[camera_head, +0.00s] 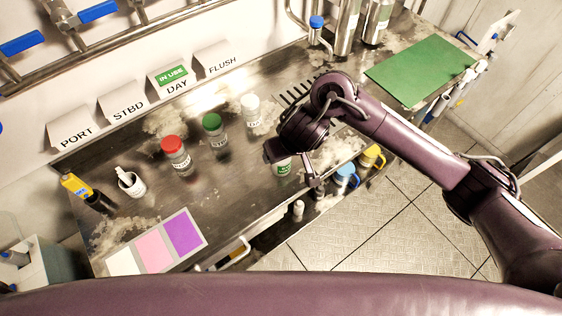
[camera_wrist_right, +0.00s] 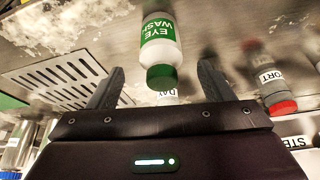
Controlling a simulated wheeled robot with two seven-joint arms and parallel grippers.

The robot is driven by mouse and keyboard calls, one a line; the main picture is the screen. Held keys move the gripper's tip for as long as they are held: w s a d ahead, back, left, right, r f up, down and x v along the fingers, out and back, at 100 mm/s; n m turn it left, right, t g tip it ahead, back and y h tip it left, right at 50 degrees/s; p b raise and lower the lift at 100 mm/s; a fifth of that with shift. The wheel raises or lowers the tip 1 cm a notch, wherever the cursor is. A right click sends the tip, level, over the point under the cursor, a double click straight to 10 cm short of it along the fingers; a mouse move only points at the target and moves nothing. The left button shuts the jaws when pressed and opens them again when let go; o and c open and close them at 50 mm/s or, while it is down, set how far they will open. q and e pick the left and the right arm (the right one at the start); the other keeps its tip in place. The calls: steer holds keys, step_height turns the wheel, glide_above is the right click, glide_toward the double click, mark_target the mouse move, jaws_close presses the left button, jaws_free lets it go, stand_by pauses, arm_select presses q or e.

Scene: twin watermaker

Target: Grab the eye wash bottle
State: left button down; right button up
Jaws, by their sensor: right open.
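The eye wash bottle is white with a green label and a green cap. In the right wrist view the eye wash bottle (camera_wrist_right: 160,38) stands near the middle, cap toward me, in line with the gap between the fingers. My right gripper (camera_wrist_right: 160,88) is open, one finger on each side, with clear space between each finger and the bottle. In the head view the bottle (camera_head: 282,169) is partly hidden by my right gripper (camera_head: 291,168), which is over it near the bench's front edge. Contact cannot be told. My left gripper is not in view.
Bottles with red (camera_head: 175,153), green (camera_head: 214,133) and white (camera_head: 250,108) caps stand on the metal bench, left of my gripper. A slotted drain (camera_wrist_right: 52,77) lies beside the eye wash bottle. A green mat (camera_head: 420,72) is at the right. Blue (camera_head: 346,176) and yellow (camera_head: 371,158) items hang below the edge.

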mark_target(282, 169)
steer(key=x, duration=0.2)
steer(key=b+x, duration=0.1)
steer(key=x, duration=0.1)
steer(key=shift+s+d, duration=0.1)
steer(key=shift+s, duration=0.15)
steer(key=shift+w+f, duration=0.25)
steer(key=shift+f, duration=0.4)
steer(key=shift+c, duration=0.3)
steer(key=c, duration=1.1)
steer(key=shift+r, duration=0.1)
